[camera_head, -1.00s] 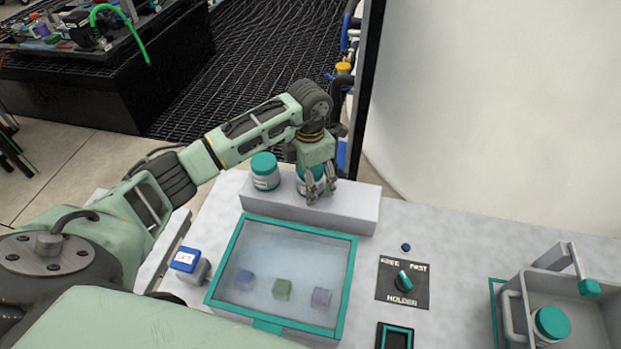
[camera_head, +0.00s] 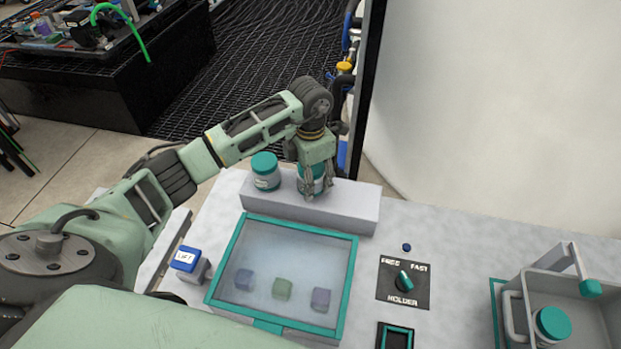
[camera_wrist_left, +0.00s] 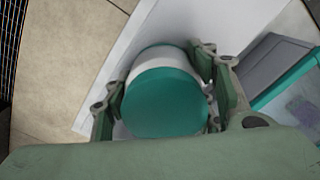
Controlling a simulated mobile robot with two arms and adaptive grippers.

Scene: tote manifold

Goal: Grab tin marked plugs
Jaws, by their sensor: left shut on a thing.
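My left gripper (camera_head: 312,190) is shut on a white tin with a teal lid (camera_head: 318,172) at the raised grey shelf. In the left wrist view the tin's teal lid (camera_wrist_left: 165,103) fills the space between the fingers, which lie on both sides of it. The fingers partly cover the tin, and its label cannot be read. A second white tin with a teal lid (camera_head: 265,171) stands on the shelf just to the left. A third teal-lidded tin (camera_head: 551,324) is in the grey tote at the right. My right gripper is not in view.
The grey shelf (camera_head: 345,207) stands behind a teal-framed clear-lidded box (camera_head: 240,243) holding several small blocks. A blue-topped button marked LIFT (camera_head: 186,260) is at the left. A FREE/FAST holder knob (camera_head: 404,281) and the grey tote (camera_head: 592,300) are at the right.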

